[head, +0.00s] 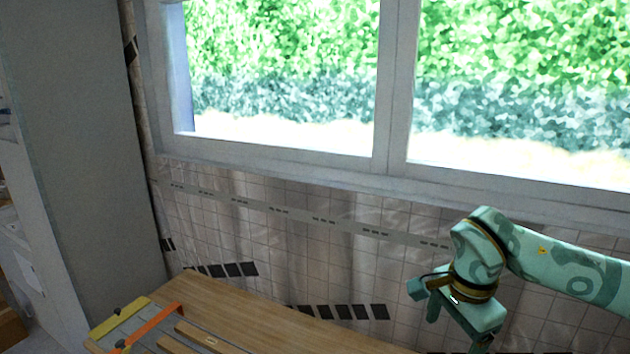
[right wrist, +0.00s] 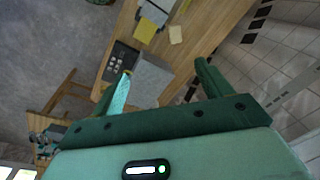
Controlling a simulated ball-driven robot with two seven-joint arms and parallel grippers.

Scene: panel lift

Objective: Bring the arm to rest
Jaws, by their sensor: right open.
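My right arm (head: 570,268) comes in from the right in the head view, bent at the wrist, with its hand pointing down in front of the tiled wall. My right gripper (head: 458,328) hangs at the lower right, with its lower part near the picture's bottom edge. In the right wrist view the two fingers of the right gripper (right wrist: 163,70) stand wide apart with nothing held between them. My left gripper is in neither view.
A wooden worktop (head: 250,315) runs along the wall under a window (head: 392,90). A yellow bar (head: 118,318) and an orange bar (head: 152,324) lie at its left end. The right wrist view shows a grey box (right wrist: 152,82) and a dark panel (right wrist: 122,58).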

